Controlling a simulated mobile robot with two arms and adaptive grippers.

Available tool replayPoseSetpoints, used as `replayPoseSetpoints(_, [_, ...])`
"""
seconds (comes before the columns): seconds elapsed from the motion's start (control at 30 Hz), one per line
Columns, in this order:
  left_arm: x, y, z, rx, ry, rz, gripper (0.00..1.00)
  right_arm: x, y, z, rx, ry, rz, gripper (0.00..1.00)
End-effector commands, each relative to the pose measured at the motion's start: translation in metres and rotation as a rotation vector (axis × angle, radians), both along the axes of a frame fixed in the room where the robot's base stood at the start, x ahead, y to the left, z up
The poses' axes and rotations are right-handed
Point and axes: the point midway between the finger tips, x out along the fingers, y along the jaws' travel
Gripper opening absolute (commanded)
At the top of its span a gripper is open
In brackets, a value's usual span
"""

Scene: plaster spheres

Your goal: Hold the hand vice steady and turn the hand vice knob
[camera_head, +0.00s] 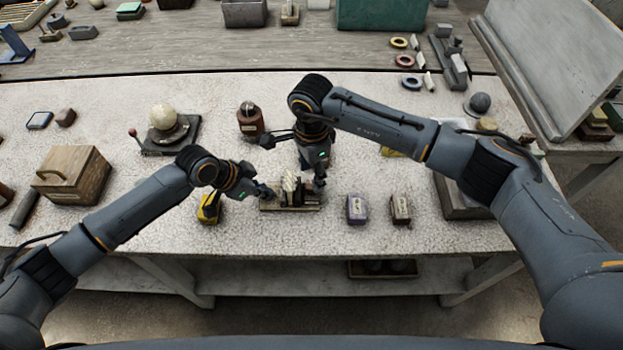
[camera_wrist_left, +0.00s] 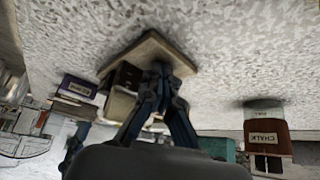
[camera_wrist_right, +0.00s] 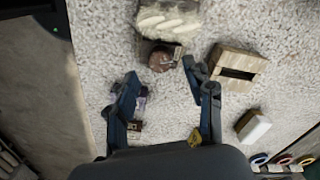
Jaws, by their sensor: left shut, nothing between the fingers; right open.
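The hand vice (camera_head: 291,192) appears as a small pale and dark piece on a wooden base (camera_head: 275,207) near the table's front edge. My left gripper (camera_head: 264,191) is shut and empty at its left side. In the left wrist view the wooden base (camera_wrist_left: 183,61) lies just beyond my shut left fingers (camera_wrist_left: 160,72), partly hidden by them; contact cannot be told. My right gripper (camera_head: 313,182) points down at the vice's right side. The knob cannot be made out.
A yellow piece (camera_head: 208,208) lies below my left gripper. A purple box (camera_head: 357,209) and a brown box (camera_head: 400,209) stand to the right. A wooden box (camera_head: 72,176) is at left. The table front is otherwise mostly clear.

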Motion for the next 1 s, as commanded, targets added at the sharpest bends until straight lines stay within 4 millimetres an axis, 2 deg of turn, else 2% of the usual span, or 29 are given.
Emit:
replayPoseSetpoints(0.1, [-0.001, -0.001, -0.001, 0.0, 0.002, -0.001, 0.0, -0.001, 0.001, -0.019, 0.001, 0.003, 0.0, 0.52])
replayPoseSetpoints(0.23, [-0.001, -0.001, -0.001, 0.0, 0.003, -0.002, 0.0, 0.0, 0.001, -0.031, 0.001, 0.0, 0.0, 0.52])
replayPoseSetpoints(0.6, [-0.001, -0.001, -0.001, 0.0, 0.003, -0.002, 0.0, 0.0, 0.0, -0.036, 0.002, 0.0, 0.0, 0.52])
replayPoseSetpoints(0.87, [-0.001, -0.001, -0.001, 0.0, 0.003, -0.002, 0.0, 0.0, 0.0, -0.036, 0.002, 0.0, 0.0, 0.0])
replayPoseSetpoints(1.0, [-0.001, -0.001, -0.001, 0.0, 0.003, -0.002, 0.0, 0.0, 0.0, -0.035, 0.002, 0.0, -0.003, 0.0])
